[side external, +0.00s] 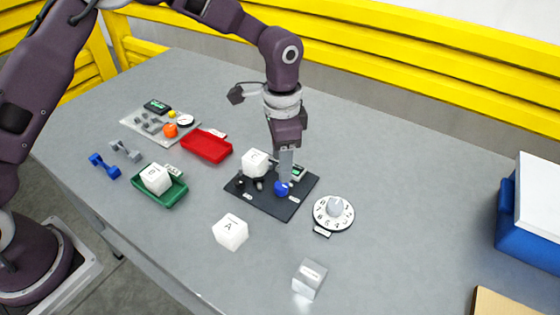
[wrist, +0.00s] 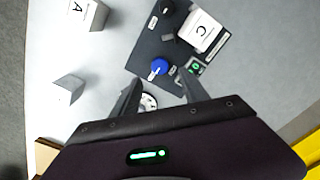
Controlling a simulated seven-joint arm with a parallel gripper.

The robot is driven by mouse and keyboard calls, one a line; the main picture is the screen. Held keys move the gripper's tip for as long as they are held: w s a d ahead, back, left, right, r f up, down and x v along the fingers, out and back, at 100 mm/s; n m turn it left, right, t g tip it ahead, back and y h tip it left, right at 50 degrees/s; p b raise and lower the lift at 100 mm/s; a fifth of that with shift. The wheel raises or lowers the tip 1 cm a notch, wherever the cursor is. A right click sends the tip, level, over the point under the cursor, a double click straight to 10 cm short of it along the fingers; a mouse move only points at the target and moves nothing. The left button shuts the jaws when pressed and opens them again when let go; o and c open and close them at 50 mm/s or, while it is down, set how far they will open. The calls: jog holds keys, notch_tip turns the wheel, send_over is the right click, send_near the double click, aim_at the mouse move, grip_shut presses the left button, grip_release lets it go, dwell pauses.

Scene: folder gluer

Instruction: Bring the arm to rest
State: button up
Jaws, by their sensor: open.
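My gripper (side external: 286,163) points down over the black panel (side external: 268,206), near its blue knob (side external: 282,188). In the wrist view the two fingers of my gripper (wrist: 158,90) are apart with nothing between them, and the blue knob (wrist: 159,67) lies just beyond them. A white lettered cube (side external: 255,163) sits on the panel's back left part; its letter C shows in the wrist view (wrist: 200,32). A small green-lit display (wrist: 194,68) is on the panel beside the knob. I cannot tell how high the fingertips are above the panel.
A white numbered dial (side external: 334,213) lies right of the panel. A green tray (side external: 176,196) with a cube and a red tray (side external: 206,147) are left. Yellow railing runs behind.

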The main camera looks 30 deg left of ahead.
jog(key=s+a+r+n+t, duration=0.2)
jog(key=s+a+r, duration=0.35)
jog(key=r, duration=0.35)
jog(key=s+a+r+n+t, duration=0.1)
jog(key=s+a+r+n, duration=0.1)
jog(key=s+a+r, duration=0.55)
jog(key=s+r+n+t, duration=0.1)
jog(key=s+n, duration=0.1)
jog(key=s, duration=0.5)
jog(key=s+a+r+n+t, duration=0.1)
jog(key=s+n, duration=0.2)
jog(key=s, duration=0.5)
jog(key=shift+a+r+t, duration=0.2)
jog(key=shift+a+t, duration=0.1)
jog(key=shift+w, duration=0.1)
dwell(0.7)
